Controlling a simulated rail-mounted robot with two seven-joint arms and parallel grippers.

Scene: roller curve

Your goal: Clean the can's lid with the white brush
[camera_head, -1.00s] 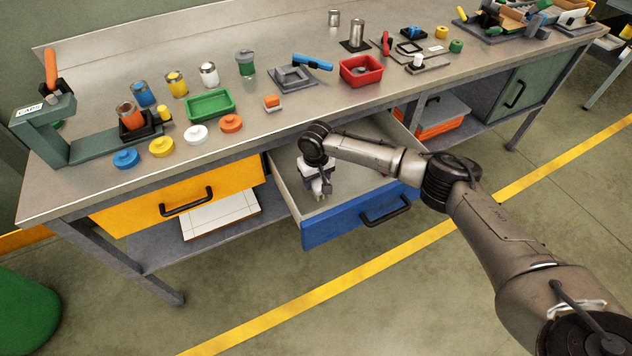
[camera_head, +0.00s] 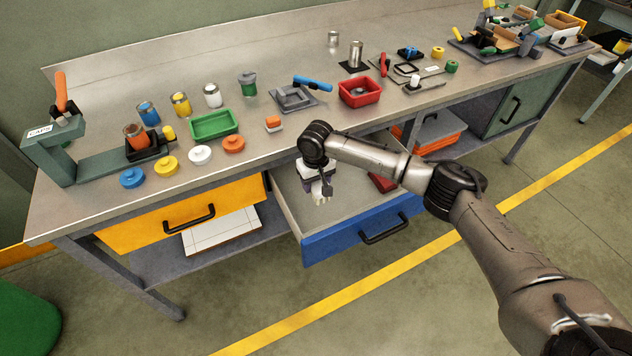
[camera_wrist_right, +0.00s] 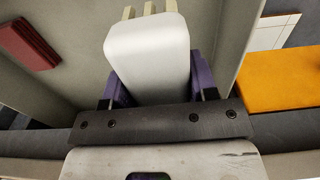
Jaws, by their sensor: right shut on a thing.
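My right gripper (camera_head: 320,190) is over the open blue drawer (camera_head: 360,229) at the front of the bench. It is shut on the white brush (camera_wrist_right: 148,55), whose white body fills the upper middle of the right wrist view, with pale bristle tufts at its far end. The purple fingers sit at both sides of it. A metal can (camera_head: 356,52) stands upright on a black pad at the back of the bench, and a smaller one (camera_head: 333,39) stands behind it. I cannot tell which can is meant. My left gripper is not in view.
A dark red block (camera_head: 383,183) lies in the drawer. The red tray (camera_head: 360,92), green tray (camera_head: 214,125), several coloured caps and small jars stand on the bench. The yellow drawer (camera_head: 180,212) is to the left.

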